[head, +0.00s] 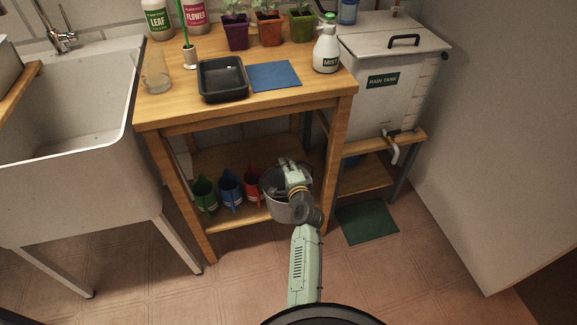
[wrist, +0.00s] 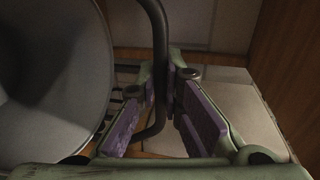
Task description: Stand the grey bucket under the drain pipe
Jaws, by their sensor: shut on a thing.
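The grey bucket (head: 277,206) stands at the right end of the bench's low shelf, partly hidden behind my gripper (head: 290,172) and arm. In the wrist view, the bucket (wrist: 45,85) fills the left side. Its dark handle (wrist: 160,45) passes between the purple pads of my gripper (wrist: 170,85), which is shut on it. The pale drain pipe (head: 394,150) hangs below the rain tank (head: 378,108), to the right of the bench. A green mat (head: 367,222) lies on the floor in front of the tank's stand, below and to the left of the pipe.
Green (head: 205,194), blue (head: 231,188) and red (head: 254,184) jugs stand left of the bucket. A bench leg (head: 338,150) stands between bucket and tank stand. The bench top (head: 180,110) is overhead. A wall (head: 490,140) closes the right side; the floor (head: 330,280) in front is clear.

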